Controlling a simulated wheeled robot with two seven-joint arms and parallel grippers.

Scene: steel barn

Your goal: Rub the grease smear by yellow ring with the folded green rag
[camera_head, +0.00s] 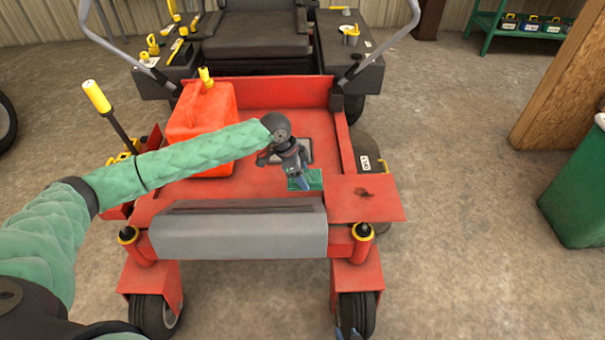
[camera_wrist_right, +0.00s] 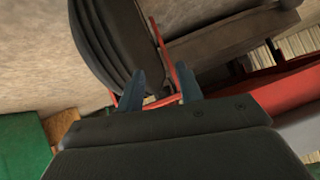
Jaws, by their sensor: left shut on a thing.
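The folded green rag (camera_head: 315,176) is at the right part of the red mower deck (camera_head: 280,130), left of the raised red plate. My left gripper (camera_head: 303,185) is shut on it from above; I cannot tell whether the rag touches the deck. A small dark grease smear (camera_head: 364,193) lies on the red plate (camera_head: 390,210), to the right of the rag and apart from it. A yellow ring (camera_head: 362,231) sits on the caster post just in front of the smear. My right gripper (camera_wrist_right: 163,90) is open and empty, low near a black tyre (camera_wrist_right: 115,45).
A red fuel can (camera_head: 200,120) stands on the deck under my left arm. A grey footrest pad (camera_head: 240,234) spans the deck front. Another yellow ring (camera_head: 127,234) is on the left caster. A green bin (camera_head: 580,195) stands at right; the floor between is clear.

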